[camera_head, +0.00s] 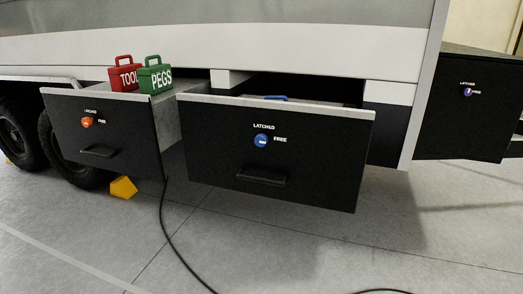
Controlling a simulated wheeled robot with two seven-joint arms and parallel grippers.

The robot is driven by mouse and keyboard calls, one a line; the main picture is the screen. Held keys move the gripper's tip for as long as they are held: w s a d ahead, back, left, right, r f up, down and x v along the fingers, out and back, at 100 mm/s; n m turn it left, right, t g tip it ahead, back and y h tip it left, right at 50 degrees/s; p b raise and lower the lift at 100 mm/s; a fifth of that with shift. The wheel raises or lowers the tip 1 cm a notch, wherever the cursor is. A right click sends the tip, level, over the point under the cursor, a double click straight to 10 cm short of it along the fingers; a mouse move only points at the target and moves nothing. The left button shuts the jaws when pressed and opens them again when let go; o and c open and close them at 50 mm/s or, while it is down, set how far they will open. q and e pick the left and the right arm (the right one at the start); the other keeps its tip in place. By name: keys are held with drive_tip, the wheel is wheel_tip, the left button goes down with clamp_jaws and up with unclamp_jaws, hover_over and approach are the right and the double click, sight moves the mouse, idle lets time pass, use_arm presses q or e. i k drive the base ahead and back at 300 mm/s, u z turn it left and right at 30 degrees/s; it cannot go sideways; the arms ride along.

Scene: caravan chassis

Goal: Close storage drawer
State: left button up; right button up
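Two storage drawers are pulled out from the caravan's side. The left drawer (105,133) has a black front with an orange knob (87,122) and a handle (98,151). A red TOOL box (125,76) and a green PEGS box (155,77) show at its top. The middle drawer (320,150) has a black front with a blue knob (261,141), LATCHED and FREE labels and a handle (262,177). Something blue shows just above its rim. At the right, a black front (465,125) with a purple knob (467,91) also stands out. Neither gripper is in view.
Wheels (62,150) and a yellow chock (123,187) are at the left. A black cable (172,240) runs over the grey floor from below the left drawer. The floor in front of the drawers is otherwise open.

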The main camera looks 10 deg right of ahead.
sight(315, 155)
drive_tip(key=k, duration=0.45)
drive_tip(key=z, duration=0.6)
drive_tip(key=i, duration=1.05)
drive_tip(key=u, duration=0.7)
